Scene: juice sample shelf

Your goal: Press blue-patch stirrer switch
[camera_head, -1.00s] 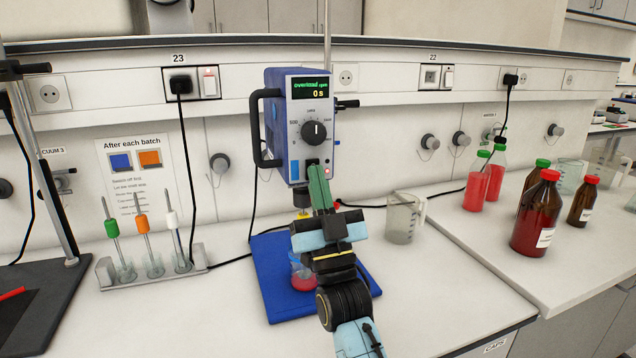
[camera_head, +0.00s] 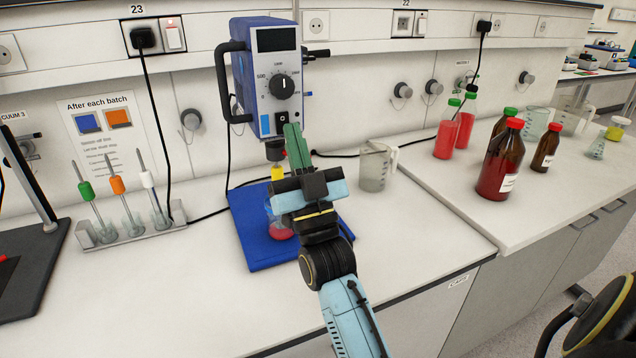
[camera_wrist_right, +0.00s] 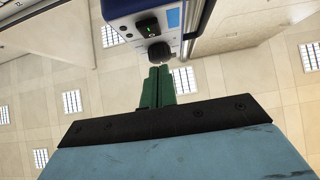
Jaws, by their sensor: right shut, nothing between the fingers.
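The stirrer (camera_head: 266,66) is a blue box with a grey front, a dark display (camera_head: 277,40) and a black dial. A blue patch (camera_head: 265,124) sits low on its front, with the black rocker switch (camera_head: 282,118) just right of it. In the right wrist view the switch (camera_wrist_right: 149,28) shows a small green mark beside the blue patch (camera_wrist_right: 173,18). My right gripper (camera_head: 293,128) is shut and empty; its green fingers are just below the switch. In the wrist view its tips (camera_wrist_right: 159,68) appear near the dial or chuck; contact cannot be told. My left gripper is not in view.
A beaker with red liquid (camera_head: 279,229) stands on the blue base (camera_head: 250,250), partly behind my gripper. A rack of probes (camera_head: 130,232) stands left. A clear jug (camera_head: 375,168) and red bottles (camera_head: 500,160) stand right. The front bench is clear.

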